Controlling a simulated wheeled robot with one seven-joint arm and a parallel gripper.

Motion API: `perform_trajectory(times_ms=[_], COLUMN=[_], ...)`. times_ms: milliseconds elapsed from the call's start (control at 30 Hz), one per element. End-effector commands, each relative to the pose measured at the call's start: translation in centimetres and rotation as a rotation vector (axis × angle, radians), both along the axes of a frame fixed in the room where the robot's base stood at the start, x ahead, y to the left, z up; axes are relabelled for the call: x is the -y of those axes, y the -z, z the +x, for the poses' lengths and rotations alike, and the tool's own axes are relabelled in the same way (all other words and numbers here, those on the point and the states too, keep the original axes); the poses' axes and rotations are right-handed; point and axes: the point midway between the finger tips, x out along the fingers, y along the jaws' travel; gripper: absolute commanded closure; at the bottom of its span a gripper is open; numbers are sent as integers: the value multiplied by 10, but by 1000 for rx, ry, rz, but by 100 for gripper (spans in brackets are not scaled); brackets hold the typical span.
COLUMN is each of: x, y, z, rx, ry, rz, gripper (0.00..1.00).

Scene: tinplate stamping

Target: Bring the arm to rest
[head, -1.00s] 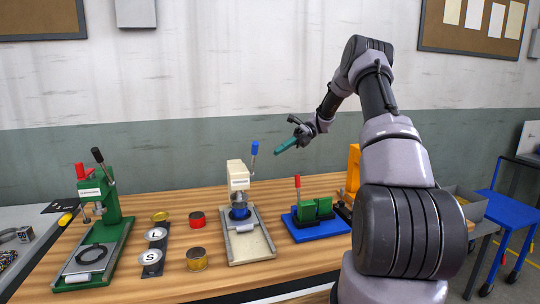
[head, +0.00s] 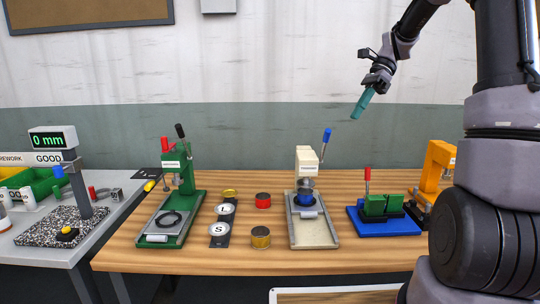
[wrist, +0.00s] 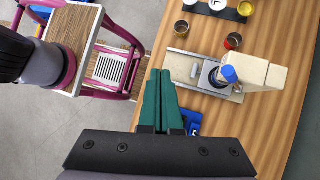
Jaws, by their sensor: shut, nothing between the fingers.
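My gripper (head: 363,103) is at the upper right of the head view, raised in the air above the table, in front of the wall. Its teal fingers point down and a little left. In the wrist view my gripper (wrist: 160,75) shows its two teal fingers side by side, closed together with nothing between them. The fingers touch nothing in view. The wooden table (head: 270,259) lies below, and in the wrist view the fingers hide part of a blue-based fixture (wrist: 193,122).
On the table stand a green press (head: 178,172), a cream press (head: 309,161), a blue-and-green fixture (head: 383,206) and an orange press (head: 437,168). Tins, a red one (head: 263,200) among them, sit between the presses. A grey bench (head: 97,237) with a gauge is at left.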

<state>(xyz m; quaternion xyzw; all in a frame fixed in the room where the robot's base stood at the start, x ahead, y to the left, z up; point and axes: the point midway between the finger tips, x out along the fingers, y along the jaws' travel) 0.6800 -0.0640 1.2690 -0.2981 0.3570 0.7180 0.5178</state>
Motion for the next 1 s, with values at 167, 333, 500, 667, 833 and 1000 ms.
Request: perform_trajectory(times_ms=[167, 333, 500, 667, 833, 1000], x=[-12, -15, -15, -12, -9, -7], y=[-30, -48, -58, -62, -60, -58], z=[-50, -96, -140, -177, -202, -211], rx=[276, 529, 775, 989, 1147, 1211], ry=[-183, -360, -535, -688, -800, -846], rz=[-103, -199, -298, -394, -471, -507], gripper=[100, 100, 100, 100, 100, 100])
